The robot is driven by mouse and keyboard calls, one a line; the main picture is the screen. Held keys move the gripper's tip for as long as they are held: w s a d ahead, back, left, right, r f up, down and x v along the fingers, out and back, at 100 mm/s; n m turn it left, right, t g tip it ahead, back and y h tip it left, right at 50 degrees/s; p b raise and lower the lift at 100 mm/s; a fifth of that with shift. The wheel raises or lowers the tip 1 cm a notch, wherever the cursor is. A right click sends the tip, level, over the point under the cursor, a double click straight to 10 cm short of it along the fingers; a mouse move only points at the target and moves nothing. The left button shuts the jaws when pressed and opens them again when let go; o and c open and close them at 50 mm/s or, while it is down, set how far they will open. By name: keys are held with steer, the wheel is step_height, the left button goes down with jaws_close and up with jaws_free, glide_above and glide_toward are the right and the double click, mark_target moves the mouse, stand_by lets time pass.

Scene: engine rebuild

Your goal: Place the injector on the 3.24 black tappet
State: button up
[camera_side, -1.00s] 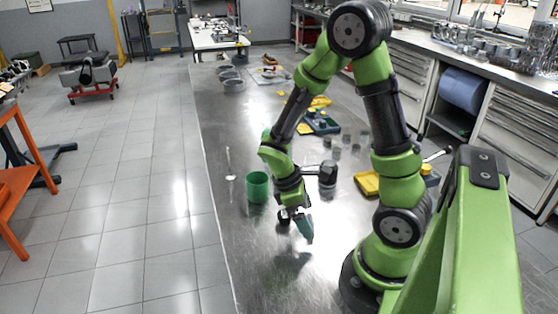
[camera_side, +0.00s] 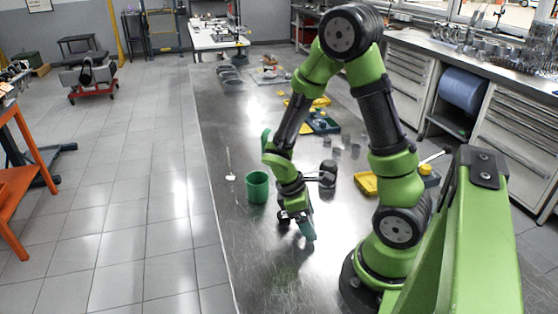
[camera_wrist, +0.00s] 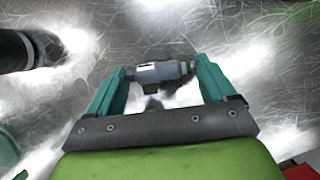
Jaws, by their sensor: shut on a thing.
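My gripper (camera_side: 307,228) points down low over the near part of the metal table. In the wrist view its teal fingers are closed on the injector (camera_wrist: 157,71), a small grey piece with a green end. The injector lies crosswise between the fingertips and appears clear of the table. In the side view I cannot make it out at the fingers. Several small grey and dark cylinders, possibly the tappets (camera_side: 355,150), stand farther back on the table. Their markings are too small to read, so I cannot tell which is the 3.24 black one.
A green cup (camera_side: 257,187) stands left of my gripper. A dark upright cylinder (camera_side: 328,173) stands behind it. A yellow tray (camera_side: 366,183) lies to the right. A blue-green tray (camera_side: 323,122) and round bowls (camera_side: 232,84) are farther back. The near left table is clear.

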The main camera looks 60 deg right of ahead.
step_height(320, 180, up, 11)
steer(key=m, duration=0.1)
steer(key=w+a+r+m+y, duration=0.1)
steer(key=w+a+r, duration=0.2)
steer(key=w, duration=0.2)
steer(key=w+a+r+m, duration=0.2)
steer(key=w+a, duration=0.1)
steer(key=w, duration=0.3)
steer(key=w+a+r+m+y, duration=0.1)
steer(key=w+a+r, duration=0.2)
steer(key=w, duration=0.2)
steer(key=s+d+f+n+h, duration=0.1)
steer(key=s+d+f, duration=0.3)
steer(key=s, duration=0.4)
steer(key=s+d+f+n+h, duration=0.1)
steer(key=s+d+f+n, duration=0.3)
steer(key=s, duration=0.4)
steer(key=shift+d+f, duration=0.5)
steer(key=shift+f, duration=0.15)
step_height(320, 180, down, 10)
steer(key=shift+r, duration=0.2)
